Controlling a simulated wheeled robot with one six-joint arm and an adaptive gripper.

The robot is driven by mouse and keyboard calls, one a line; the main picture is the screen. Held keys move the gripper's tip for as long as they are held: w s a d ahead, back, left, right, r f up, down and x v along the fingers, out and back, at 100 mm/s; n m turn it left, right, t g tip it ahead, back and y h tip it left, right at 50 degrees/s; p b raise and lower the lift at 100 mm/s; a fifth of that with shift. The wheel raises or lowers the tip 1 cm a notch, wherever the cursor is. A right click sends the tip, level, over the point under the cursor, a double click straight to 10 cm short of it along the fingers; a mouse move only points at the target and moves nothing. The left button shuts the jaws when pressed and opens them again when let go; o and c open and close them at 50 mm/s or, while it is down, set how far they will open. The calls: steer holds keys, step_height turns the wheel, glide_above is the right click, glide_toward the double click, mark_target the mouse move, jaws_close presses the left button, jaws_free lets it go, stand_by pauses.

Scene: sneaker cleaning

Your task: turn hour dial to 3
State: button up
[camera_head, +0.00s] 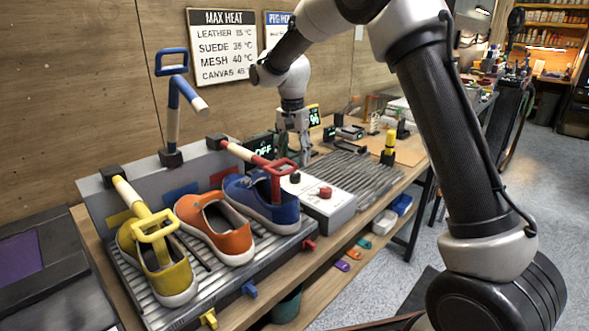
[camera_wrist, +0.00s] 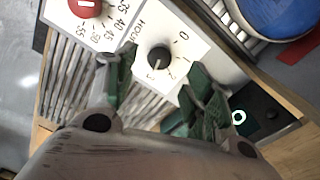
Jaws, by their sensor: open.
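The hour dial (camera_wrist: 159,58) is a round black knob on a white panel marked HOUR, with 0, 1 and 2 printed around its right side. A small pale mark shows on the lower part of the knob; which number it points at is unclear. My gripper (camera_wrist: 158,70) is open, with its green-lined fingers on either side below the dial. I cannot tell whether they touch it. In the head view, my gripper (camera_head: 303,142) points down behind the white control box (camera_head: 330,212), where the black hour dial (camera_head: 295,178) shows small.
A red temperature dial (camera_wrist: 86,7) is beside the hour dial, and it also shows in the head view (camera_head: 325,192). A display (camera_head: 263,150) reads OFF.

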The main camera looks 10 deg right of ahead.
mark_target(293, 173)
step_height(293, 173, up, 6)
steer(key=shift+a, duration=0.1)
stand_by(0.4)
steer(key=s+d+r+n+t, duration=0.1)
steer(key=s+d+n, duration=0.1)
steer(key=s+d, duration=0.5)
steer(key=s+d+r+n+t, duration=0.2)
steer(key=s+d, duration=0.6)
steer(key=s, duration=0.9)
steer(key=s+d+r+n+t, duration=0.1)
steer(key=s+d+r+n, duration=0.1)
steer(key=s+d, duration=0.5)
steer(key=s, duration=0.5)
steer(key=shift+s+d+r+n+t, duration=0.2)
steer(key=shift+r+n+t, duration=0.1)
steer(key=shift+n, duration=0.1)
